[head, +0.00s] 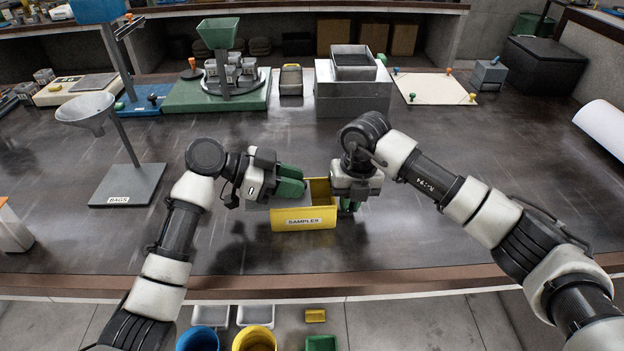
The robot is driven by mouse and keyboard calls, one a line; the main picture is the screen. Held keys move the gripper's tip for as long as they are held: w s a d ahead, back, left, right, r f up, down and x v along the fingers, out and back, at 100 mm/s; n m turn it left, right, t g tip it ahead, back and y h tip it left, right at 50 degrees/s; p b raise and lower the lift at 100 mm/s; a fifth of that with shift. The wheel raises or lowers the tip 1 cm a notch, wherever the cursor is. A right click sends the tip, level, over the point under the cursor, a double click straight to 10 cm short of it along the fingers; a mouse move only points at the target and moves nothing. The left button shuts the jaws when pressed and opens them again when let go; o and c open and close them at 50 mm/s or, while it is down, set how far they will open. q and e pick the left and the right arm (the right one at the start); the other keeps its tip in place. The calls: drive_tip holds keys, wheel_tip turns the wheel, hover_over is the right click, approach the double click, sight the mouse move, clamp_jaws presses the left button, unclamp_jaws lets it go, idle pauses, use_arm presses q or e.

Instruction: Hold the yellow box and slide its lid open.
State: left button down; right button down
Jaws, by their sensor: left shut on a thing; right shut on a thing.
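The yellow box (303,220), labelled SAMPLES, stands upright on the dark bench in front of me. A grey lid (262,203) sticks out past the box's left side, and the yellow inside shows at the right part of the top. My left gripper (290,188), with green fingers, is shut on the lid at the box's top left; the exact contact is partly hidden. My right gripper (347,206) points down at the box's right end and is shut on it. Its fingers are mostly hidden behind its own body.
A funnel stand (128,185) labelled BAGS stands to the left. A green hopper stand (215,92), a grey block (352,95) and a cream board (435,88) line the back. The bench's front edge (300,283) is close below the box.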

use_arm(q)
drive_tip(key=a, duration=0.3)
drive_tip(key=shift+a, duration=0.2)
drive_tip(key=c, duration=0.9)
unclamp_jaws()
drive_tip(key=shift+c, duration=0.2)
drive_tip(key=shift+d, duration=0.1)
wheel_tip(320, 180, up, 10)
